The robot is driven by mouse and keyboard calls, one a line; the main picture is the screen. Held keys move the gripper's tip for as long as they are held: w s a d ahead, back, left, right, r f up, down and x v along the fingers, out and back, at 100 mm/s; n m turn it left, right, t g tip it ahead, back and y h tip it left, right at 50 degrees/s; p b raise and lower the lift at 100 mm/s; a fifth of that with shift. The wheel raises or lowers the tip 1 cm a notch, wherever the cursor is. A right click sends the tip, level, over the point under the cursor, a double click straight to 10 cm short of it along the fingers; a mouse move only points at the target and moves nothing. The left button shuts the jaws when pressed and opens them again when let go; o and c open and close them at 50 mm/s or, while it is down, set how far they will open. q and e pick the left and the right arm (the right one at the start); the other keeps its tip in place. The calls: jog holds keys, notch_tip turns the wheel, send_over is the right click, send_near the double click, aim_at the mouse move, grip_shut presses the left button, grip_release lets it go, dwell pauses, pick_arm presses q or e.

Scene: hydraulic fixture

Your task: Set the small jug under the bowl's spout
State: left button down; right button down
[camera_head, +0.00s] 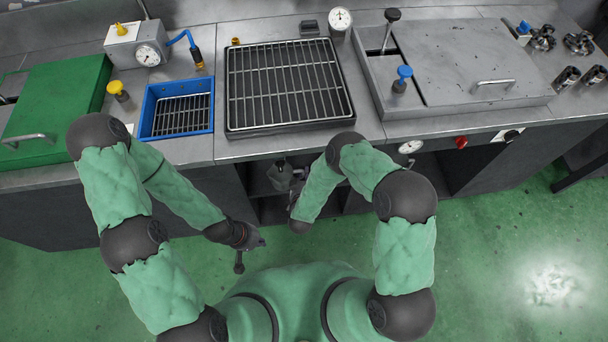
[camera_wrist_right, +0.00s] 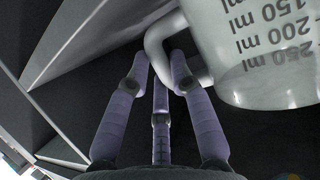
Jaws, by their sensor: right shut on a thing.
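The small jug (camera_wrist_right: 255,50) is clear, with a handle and printed ml marks that read upside down in the right wrist view. My right gripper (camera_wrist_right: 160,65) is shut on the jug's handle. In the head view the jug (camera_head: 281,176) shows small and partly hidden at the counter's open front, beside my right gripper (camera_head: 294,198). My left gripper (camera_head: 252,252) is in front of the counter, above the green floor, with its fingers spread and empty. I cannot make out a bowl with a spout in either view.
The counter holds a black grated tray (camera_head: 232,100), a blue grated tray (camera_head: 147,118), a green lidded unit (camera_head: 60,95) and a steel lidded unit (camera_head: 465,60). Dark shelving lies under the counter edge (camera_head: 225,155). Dark panels and a light metal edge (camera_wrist_right: 75,45) are close to the jug.

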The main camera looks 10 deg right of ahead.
jog(key=shift+f+b, duration=0.3)
jog(key=shift+f, duration=0.1)
jog(key=c, duration=1)
grip_release()
